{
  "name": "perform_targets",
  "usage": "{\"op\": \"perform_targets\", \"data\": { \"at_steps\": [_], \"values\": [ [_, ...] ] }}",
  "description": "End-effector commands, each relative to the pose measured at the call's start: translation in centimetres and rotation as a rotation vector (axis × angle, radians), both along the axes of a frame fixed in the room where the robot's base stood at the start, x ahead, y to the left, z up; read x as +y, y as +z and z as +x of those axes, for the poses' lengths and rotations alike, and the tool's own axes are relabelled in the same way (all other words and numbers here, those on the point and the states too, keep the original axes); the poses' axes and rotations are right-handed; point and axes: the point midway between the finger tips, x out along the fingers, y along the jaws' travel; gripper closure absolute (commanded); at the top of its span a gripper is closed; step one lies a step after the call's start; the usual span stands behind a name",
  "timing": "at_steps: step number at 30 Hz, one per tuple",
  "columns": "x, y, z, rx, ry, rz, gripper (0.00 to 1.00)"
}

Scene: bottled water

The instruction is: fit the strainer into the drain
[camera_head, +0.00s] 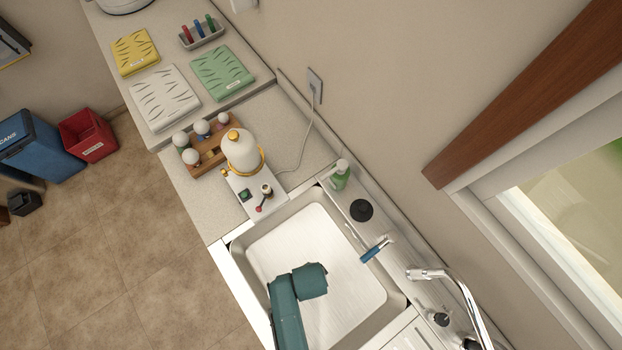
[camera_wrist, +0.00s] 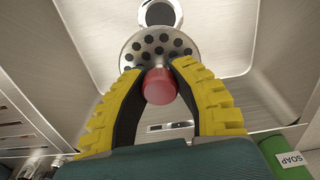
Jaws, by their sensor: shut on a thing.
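The strainer (camera_wrist: 155,43) is a round metal disc with dark holes and a red knob (camera_wrist: 159,88). My gripper (camera_wrist: 160,72) has its yellow fingers shut on the knob, in the wrist view. The drain (camera_wrist: 160,13) is a dark hole with a pale metal ring, at the top of the wrist view. In that view the strainer's rim overlaps the near edge of the ring; the height between them is hard to tell. In the head view my teal wrist is over the steel sink (camera_head: 343,240), and hides the fingers, strainer and drain.
A green soap bottle (camera_head: 340,177), a black disc (camera_head: 361,210) and a blue-handled brush (camera_head: 373,251) lie along the sink's wall side. The faucet (camera_head: 445,277) stands at the right rim. A white device (camera_head: 244,152) stands on the counter beyond. The basin around my arm looks clear.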

Motion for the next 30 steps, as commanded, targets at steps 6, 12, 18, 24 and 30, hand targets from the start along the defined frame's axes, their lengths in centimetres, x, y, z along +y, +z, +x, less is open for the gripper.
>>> {"op": "perform_targets", "data": {
  "at_steps": [6, 12, 18, 24, 30],
  "values": [
    [0.0, -3.5, 0.1, -0.001, 0.0, 0.0, 1.0],
    [0.0, -6.1, 0.1, -0.001, 0.0, 0.0, 1.0],
    [0.0, -8.8, 0.1, -0.002, 0.0, 0.0, 1.0],
    [0.0, -11.4, 0.1, -0.001, 0.0, 0.0, 1.0],
    [0.0, -14.1, 0.1, -0.002, 0.0, 0.0, 1.0]
  ]
}}
